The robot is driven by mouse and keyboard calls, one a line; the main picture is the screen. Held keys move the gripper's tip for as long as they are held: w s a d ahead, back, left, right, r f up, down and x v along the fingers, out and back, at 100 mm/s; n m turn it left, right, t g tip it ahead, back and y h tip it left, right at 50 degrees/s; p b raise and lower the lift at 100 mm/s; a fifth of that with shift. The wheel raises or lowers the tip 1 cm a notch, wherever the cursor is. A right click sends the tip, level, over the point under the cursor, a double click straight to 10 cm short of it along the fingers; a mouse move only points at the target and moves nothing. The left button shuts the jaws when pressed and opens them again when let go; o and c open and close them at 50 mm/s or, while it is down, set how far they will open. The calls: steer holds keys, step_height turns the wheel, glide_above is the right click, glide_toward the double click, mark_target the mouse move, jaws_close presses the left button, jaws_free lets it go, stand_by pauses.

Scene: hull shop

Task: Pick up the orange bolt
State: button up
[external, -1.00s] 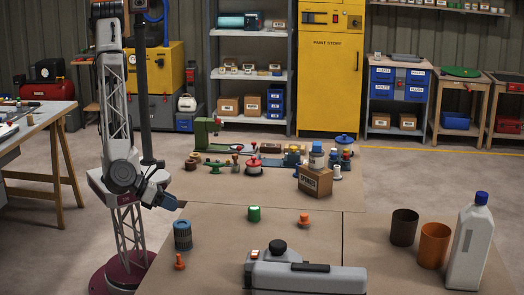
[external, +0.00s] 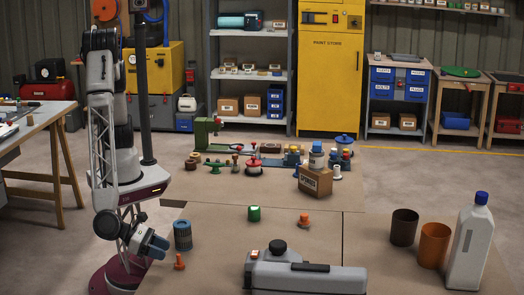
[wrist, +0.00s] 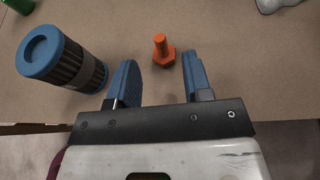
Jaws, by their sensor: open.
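The orange bolt (external: 179,262) stands on its hex head, shank up, near the front left edge of the brown bench top. In the wrist view the bolt (wrist: 163,50) shows just ahead of the space between my fingertips, closer to the right finger. My gripper (external: 160,246) is open and empty, low at the bench's left edge, just left of the bolt. In the wrist view my gripper (wrist: 162,76) has its two blue fingers apart, with nothing between them.
A dark ribbed cylinder with blue ends (wrist: 62,58) stands close left of my fingers; it also shows in the external view (external: 182,236). A green cylinder (external: 254,214), another orange piece (external: 303,220) and a grey machine (external: 305,275) stand farther right. Bench between is clear.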

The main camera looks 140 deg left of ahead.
mark_target(185, 265)
steer(key=shift+a, duration=0.1)
steer(key=shift+x, duration=1.25)
steer(key=shift+f, duration=0.1)
steer(key=shift+x, duration=2.6)
steer(key=shift+c, duration=0.4)
jaws_close()
